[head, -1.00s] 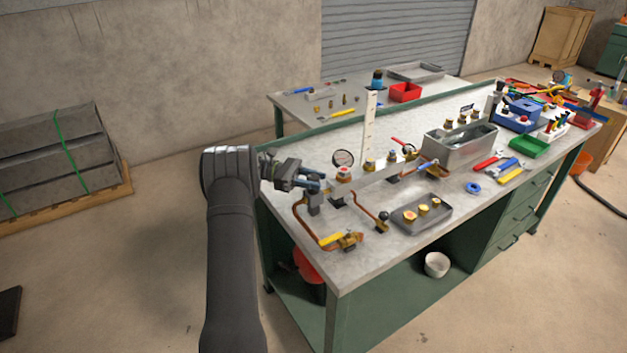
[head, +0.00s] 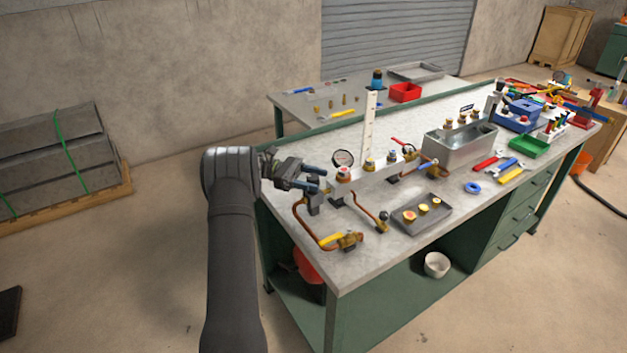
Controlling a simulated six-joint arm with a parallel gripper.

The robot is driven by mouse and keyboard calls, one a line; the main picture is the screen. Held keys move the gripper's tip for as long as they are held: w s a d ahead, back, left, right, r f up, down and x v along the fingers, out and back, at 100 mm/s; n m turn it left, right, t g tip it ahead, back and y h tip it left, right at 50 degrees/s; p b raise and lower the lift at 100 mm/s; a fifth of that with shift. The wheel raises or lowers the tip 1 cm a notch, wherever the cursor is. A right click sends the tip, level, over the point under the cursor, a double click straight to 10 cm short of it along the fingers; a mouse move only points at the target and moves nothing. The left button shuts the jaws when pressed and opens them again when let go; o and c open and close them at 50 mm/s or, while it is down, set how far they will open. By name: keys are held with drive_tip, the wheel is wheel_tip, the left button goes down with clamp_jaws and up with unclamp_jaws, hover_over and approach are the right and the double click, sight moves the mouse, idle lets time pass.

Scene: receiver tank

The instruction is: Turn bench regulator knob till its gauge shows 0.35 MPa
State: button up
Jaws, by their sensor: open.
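The bench regulator stands at the near left part of the steel-topped bench. Its round white-faced gauge (head: 343,157) has a dark rim; its reading is too small to make out. I cannot tell from this view whether a fingertip touches the knob.
An upright white strip (head: 370,125) stands behind the regulator. A copper pipe with a yellow-handled valve (head: 340,239) lies in front. A grey tray (head: 422,213) of brass fittings and a metal bin (head: 459,147) sit to the right.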

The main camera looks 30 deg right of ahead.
drive_tip(key=r, duration=0.4)
drive_tip(key=shift+s+d+r, duration=0.1)
drive_tip(key=shift+s+r, duration=0.05)
drive_tip(key=shift+s, duration=0.1)
drive_tip(key=s+d+r, duration=0.3)
drive_tip(key=s+r, duration=0.3)
drive_tip(key=s, duration=0.4)
drive_tip(key=shift+s+d+r, duration=0.25)
drive_tip(key=shift+d, duration=0.1)
drive_tip(key=n+t+h, duration=0.7)
drive_tip(key=n+t, duration=0.3)
drive_tip(key=t, duration=0.2)
approach(315, 177)
drive_tip(key=d, duration=0.6)
drive_tip(key=d+f, duration=0.1)
drive_tip(key=d, duration=0.2)
drive_tip(key=shift+s+d+f, duration=0.1)
drive_tip(key=shift+s+d, duration=0.2)
drive_tip(key=shift+s, duration=0.1)
drive_tip(key=c, duration=1)
